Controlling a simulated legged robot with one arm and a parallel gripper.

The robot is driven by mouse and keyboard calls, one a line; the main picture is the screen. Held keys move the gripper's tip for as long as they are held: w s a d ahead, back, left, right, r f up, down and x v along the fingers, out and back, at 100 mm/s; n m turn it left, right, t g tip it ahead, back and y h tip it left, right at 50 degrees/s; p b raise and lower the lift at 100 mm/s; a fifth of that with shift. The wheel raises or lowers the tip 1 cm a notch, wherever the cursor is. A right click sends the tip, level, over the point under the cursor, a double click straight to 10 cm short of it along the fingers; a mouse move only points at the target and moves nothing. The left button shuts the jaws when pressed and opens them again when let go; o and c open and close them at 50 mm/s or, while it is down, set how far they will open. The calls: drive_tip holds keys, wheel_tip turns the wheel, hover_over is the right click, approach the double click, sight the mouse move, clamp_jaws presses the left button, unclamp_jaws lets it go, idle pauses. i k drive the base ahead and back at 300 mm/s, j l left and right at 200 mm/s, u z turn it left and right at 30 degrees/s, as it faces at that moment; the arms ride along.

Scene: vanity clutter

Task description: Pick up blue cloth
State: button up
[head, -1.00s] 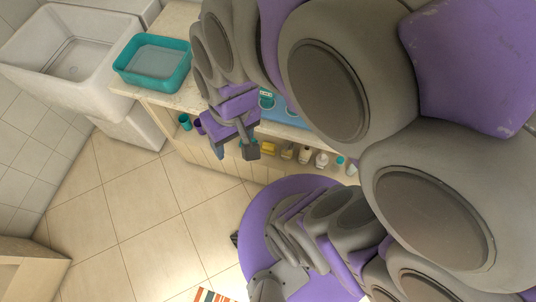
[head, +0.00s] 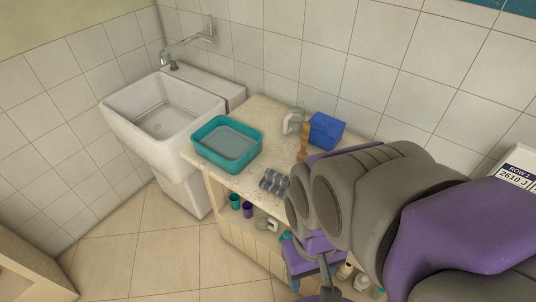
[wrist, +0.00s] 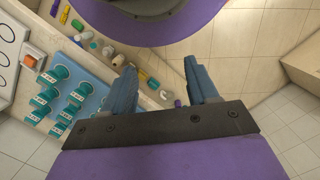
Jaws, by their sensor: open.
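I cannot make out a blue cloth for certain in either view. In the head view, a blue box-like thing (head: 327,131) stands at the back of the counter against the tiled wall. A teal basin (head: 248,160) with a flat grey-blue inside stands on the counter's left end. In the wrist view, a flat blue surface (wrist: 92,72) bears several teal cups, left of my gripper. My gripper (wrist: 162,82) is open, with nothing between its two blue-grey fingers. In the head view my arm hides the counter's right part.
The counter (head: 262,112) also holds a clear bottle (head: 294,121), a brown item (head: 304,143) and a grey ribbed item (head: 273,181). Cups and bottles stand on the shelf below. A white sink (head: 165,105) is at left. The floor (head: 140,245) in front is clear.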

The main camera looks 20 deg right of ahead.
sight(274, 182)
drive_tip(key=j+z, duration=0.1)
drive_tip(key=z, duration=0.35)
drive_tip(key=j+z, duration=0.1)
drive_tip(key=z, duration=0.35)
drive_tip(key=i+j+z, duration=0.1)
drive_tip(key=z, duration=0.35)
drive_tip(key=j+z, duration=0.15)
drive_tip(key=z, duration=0.35)
drive_tip(key=k+j+z, duration=0.25)
drive_tip(key=j, duration=0.25)
drive_tip(key=k+j+z, duration=0.1)
drive_tip(key=j+z, duration=0.15)
drive_tip(key=j, duration=0.3)
drive_tip(key=k+j+z, duration=0.25)
drive_tip(key=j, duration=0.2)
drive_tip(key=k+j+z, duration=0.25)
drive_tip(key=j, duration=0.15)
drive_tip(key=k+j, duration=0.2)
